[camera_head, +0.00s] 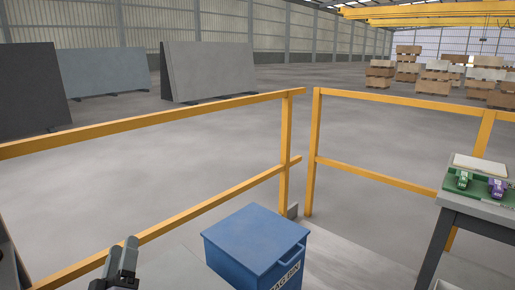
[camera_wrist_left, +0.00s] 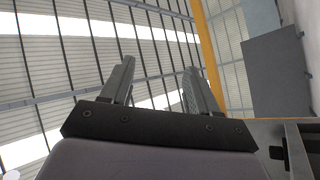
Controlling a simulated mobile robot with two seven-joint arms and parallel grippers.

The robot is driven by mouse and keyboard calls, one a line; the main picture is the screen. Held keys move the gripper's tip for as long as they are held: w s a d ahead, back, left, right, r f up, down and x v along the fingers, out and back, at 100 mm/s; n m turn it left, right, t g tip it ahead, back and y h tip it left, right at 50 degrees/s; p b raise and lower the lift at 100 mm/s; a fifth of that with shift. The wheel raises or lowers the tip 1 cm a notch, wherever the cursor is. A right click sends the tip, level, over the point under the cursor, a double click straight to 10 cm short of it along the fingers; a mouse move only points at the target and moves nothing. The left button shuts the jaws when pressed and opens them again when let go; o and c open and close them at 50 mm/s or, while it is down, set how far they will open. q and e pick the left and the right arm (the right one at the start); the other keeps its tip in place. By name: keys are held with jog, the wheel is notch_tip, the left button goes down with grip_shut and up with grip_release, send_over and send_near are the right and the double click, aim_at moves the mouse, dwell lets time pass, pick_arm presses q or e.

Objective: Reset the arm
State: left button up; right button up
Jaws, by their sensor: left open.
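My left gripper (camera_head: 123,262) shows at the bottom left of the head view, in front of the yellow railing and left of a blue box. In the left wrist view my left gripper (camera_wrist_left: 158,85) points up toward the roof. Its two grey fingers stand apart with nothing between them. My right gripper is not in either view.
A yellow railing (camera_head: 215,190) crosses ahead with a narrow gap. The blue lidded box (camera_head: 256,240) stands on the floor. A table (camera_head: 478,207) at right holds a green tool (camera_head: 462,179) and a purple tool (camera_head: 497,188). Stone slabs (camera_head: 208,70) stand beyond.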

pick_arm(q)
jog(key=s+d+f+m+g+h, duration=0.1)
jog(key=s+d+f+m+g, duration=0.2)
jog(key=s+f, duration=0.4)
jog(key=s+d+f+m+g+h+p, duration=0.1)
jog(key=s+d+f+m+g+h, duration=0.1)
jog(key=s+f+m+g, duration=0.3)
jog(key=s+d+f+m+g+h+p, duration=0.1)
jog(key=s+d+f+m+g, duration=0.3)
jog(key=s+f, duration=0.7)
jog(key=shift+s+g+h, duration=0.3)
jog(key=shift+s+h, duration=0.15)
jog(key=shift+h, duration=0.25)
jog(key=shift+d+f, duration=0.1)
jog(key=c, duration=0.3)
jog(key=shift+s+f, duration=0.1)
